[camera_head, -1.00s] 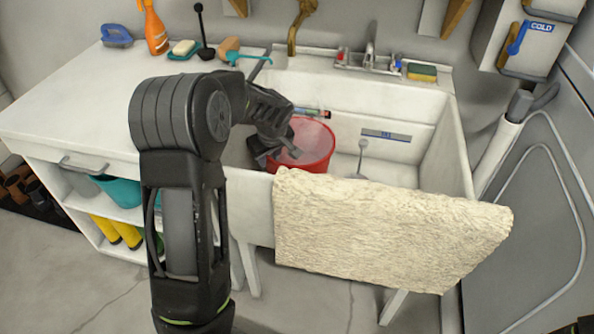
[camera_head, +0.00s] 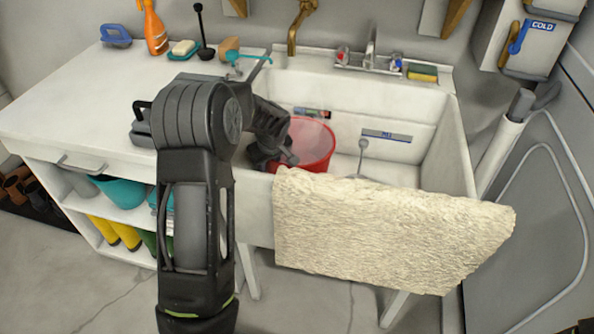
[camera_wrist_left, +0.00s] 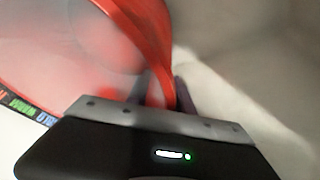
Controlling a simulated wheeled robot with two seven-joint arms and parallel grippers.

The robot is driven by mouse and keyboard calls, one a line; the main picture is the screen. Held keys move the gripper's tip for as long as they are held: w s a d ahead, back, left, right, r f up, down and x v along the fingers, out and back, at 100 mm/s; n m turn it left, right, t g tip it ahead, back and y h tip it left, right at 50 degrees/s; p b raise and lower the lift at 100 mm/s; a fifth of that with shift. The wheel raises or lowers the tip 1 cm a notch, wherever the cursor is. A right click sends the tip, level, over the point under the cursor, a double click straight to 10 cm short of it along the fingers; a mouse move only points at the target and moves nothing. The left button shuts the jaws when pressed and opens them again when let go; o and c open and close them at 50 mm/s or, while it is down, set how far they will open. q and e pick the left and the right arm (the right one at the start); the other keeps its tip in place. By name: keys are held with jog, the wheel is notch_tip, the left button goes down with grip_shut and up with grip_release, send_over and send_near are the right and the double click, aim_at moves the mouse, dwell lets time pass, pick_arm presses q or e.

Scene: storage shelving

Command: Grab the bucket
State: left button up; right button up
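The red bucket (camera_head: 318,158) stands in the left part of the white sink (camera_head: 425,150), behind the draped towel. My left gripper (camera_head: 280,160) is at the left side of the bucket, partly hidden by my own arm. In the left wrist view the red rim and wall of the bucket (camera_wrist_left: 150,45) run between the two dark fingers (camera_wrist_left: 165,92), one inside and one outside. The fingers are close together and look shut on the wall, though the picture is blurred. My right gripper is not in view.
A cream towel (camera_head: 390,235) hangs over the sink's front edge. A drain stopper with a rod (camera_head: 362,150) is right of the bucket. The faucet (camera_head: 371,50) and a sponge (camera_head: 422,72) are behind. A counter (camera_head: 70,110) with a spray bottle (camera_head: 154,30) is at the left.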

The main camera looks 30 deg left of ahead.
pick_arm(q)
grip_shut()
dwell(0.3)
dwell(1.2)
